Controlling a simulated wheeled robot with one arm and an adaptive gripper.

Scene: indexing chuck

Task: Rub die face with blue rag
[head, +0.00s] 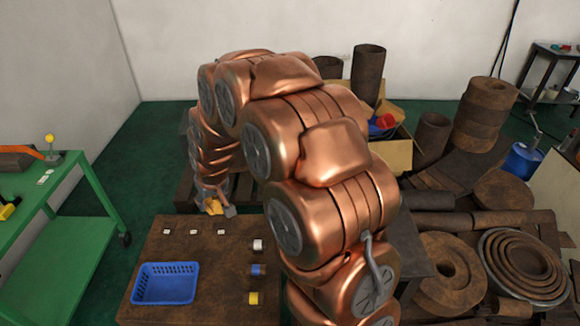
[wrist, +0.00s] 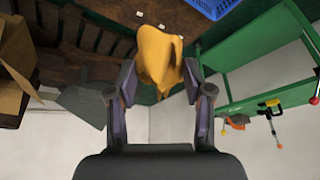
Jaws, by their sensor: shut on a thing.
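My gripper (head: 218,202) is shut on a yellow-orange rag (wrist: 158,60), which hangs bunched between the two fingers in the wrist view. In the head view the gripper is beyond the far edge of the brown table (head: 190,255), and only part of the rag (head: 213,207) shows, low between the fingers. A small blue item (head: 258,270) stands at the table's right side, between a white item (head: 257,245) and a yellow item (head: 253,298). I cannot tell whether the blue item is a rag. I cannot pick out the die face.
A blue basket (head: 165,284) sits at the table's front left, and several small white tags lie along its back. A green cart (head: 50,215) at the left carries tools and a yellow ball-topped lever (head: 49,138). Rusty rings and pipes (head: 450,265) crowd the right. My arm blocks the middle.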

